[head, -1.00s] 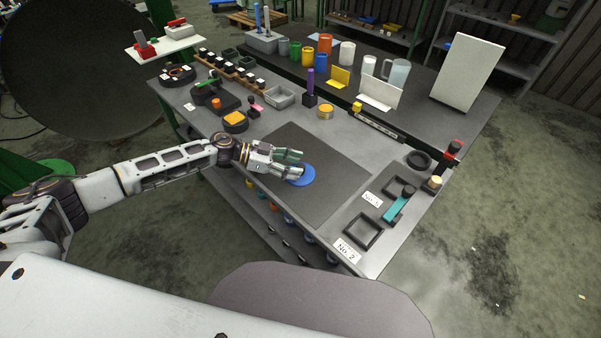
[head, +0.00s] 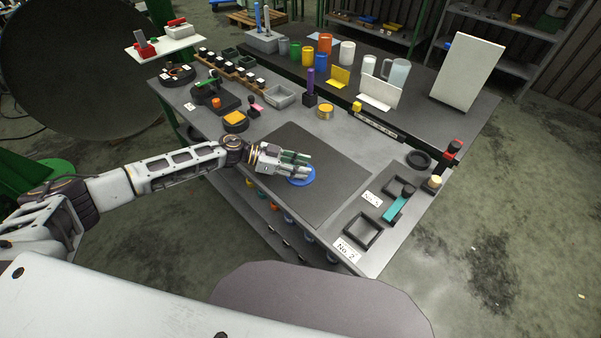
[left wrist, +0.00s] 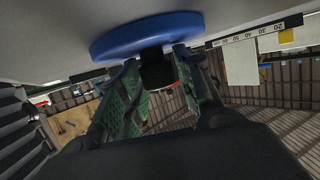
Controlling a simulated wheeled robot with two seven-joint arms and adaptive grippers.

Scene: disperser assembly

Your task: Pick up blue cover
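The blue cover (head: 303,182) is a round disc lying on the dark mat (head: 325,205) near the front edge of the bench. My left gripper (head: 303,165) is over its far side and hides part of it in the head view. In the left wrist view the blue cover (left wrist: 145,36) fills the top. The green fingers of my left gripper (left wrist: 158,72) stand apart below it, with a dark block between them. I cannot tell whether they touch that block. My right gripper is not in view.
The mat is otherwise bare. Black square trays with a teal part (head: 397,207) lie to the right. A yellow-topped round part (head: 235,119), a grey bin (head: 280,97) and a purple post (head: 310,82) stand behind. Coloured cups (head: 321,62) stand at the back.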

